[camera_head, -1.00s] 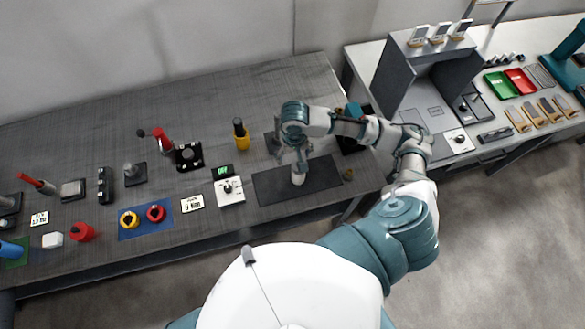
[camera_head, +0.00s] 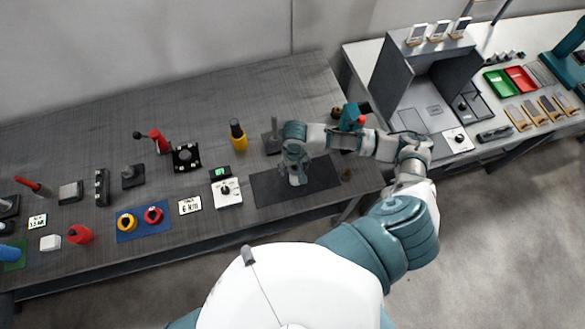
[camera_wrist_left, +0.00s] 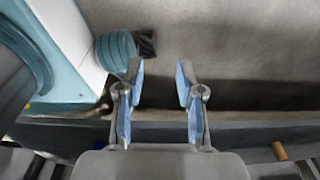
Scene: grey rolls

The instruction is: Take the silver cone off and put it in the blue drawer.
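My right gripper (camera_head: 298,176) hangs over the black mat (camera_head: 325,174) near the table's front edge. A small pale shape shows at its fingertips, but I cannot tell whether it is the silver cone or part of the fingers. I also cannot tell whether the fingers are open or shut. I cannot make out a silver cone or a blue drawer for certain in either view. My left gripper (camera_wrist_left: 160,100) shows in the left wrist view with its two fingers apart and nothing between them. It is outside the head view.
A black stand with a rod (camera_head: 272,142) and a yellow-and-black tool (camera_head: 238,136) stand behind the mat. A white box with a knob (camera_head: 227,191) is left of it. A teal device (camera_head: 350,114) stands behind my right forearm. The table's back left is bare.

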